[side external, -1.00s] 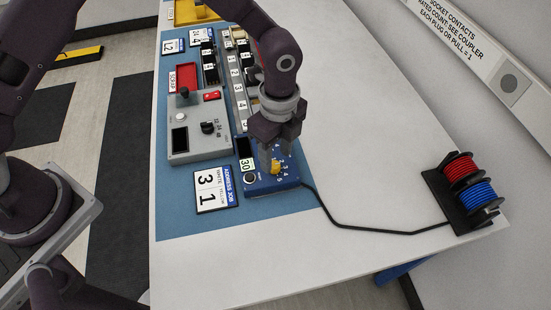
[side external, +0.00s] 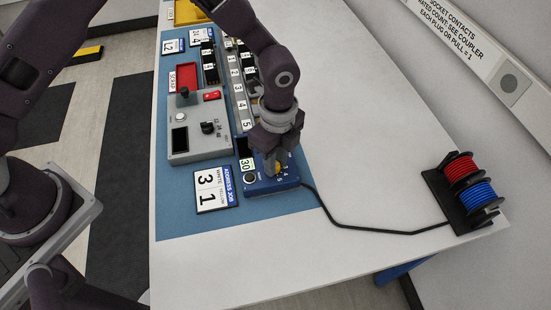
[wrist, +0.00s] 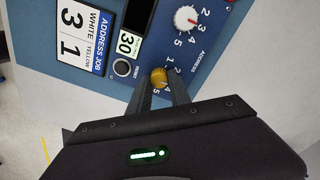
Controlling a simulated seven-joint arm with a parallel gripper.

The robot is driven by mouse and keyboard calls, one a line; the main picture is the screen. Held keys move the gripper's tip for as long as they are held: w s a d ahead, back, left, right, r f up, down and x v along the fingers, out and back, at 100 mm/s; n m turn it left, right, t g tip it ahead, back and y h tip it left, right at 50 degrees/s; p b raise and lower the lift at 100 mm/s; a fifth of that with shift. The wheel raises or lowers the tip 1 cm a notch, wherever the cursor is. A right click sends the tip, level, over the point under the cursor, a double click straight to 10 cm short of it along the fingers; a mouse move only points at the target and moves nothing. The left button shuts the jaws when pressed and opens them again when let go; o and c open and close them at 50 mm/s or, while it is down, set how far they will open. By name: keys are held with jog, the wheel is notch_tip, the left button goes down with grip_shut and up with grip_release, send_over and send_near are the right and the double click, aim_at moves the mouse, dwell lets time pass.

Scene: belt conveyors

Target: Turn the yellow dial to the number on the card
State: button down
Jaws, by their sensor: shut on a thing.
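The yellow dial (wrist: 159,77) sits on a blue control box (side external: 256,188) with printed numbers around it. My gripper (wrist: 161,86) is shut on the yellow dial, one finger on each side. In the side view my gripper (side external: 272,163) points down over the box and hides most of the dial. Which number the dial points at I cannot tell. The address job card (wrist: 82,32) shows 3 by WHITE and 1 by YELLOW; it also lies beside the box in the side view (side external: 216,188).
A grey control box (side external: 195,150) stands close by. A black cable (side external: 345,226) runs to the wire spools (side external: 465,190).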

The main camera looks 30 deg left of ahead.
jog(key=n, duration=0.7)
jog(key=shift+w+n, duration=0.1)
jog(key=shift+n, duration=0.3)
jog(key=n, duration=0.4)
jog(key=shift+a, duration=0.1)
jog(key=shift+n, duration=2.1)
jog(key=c, duration=1.2)
grip_release()
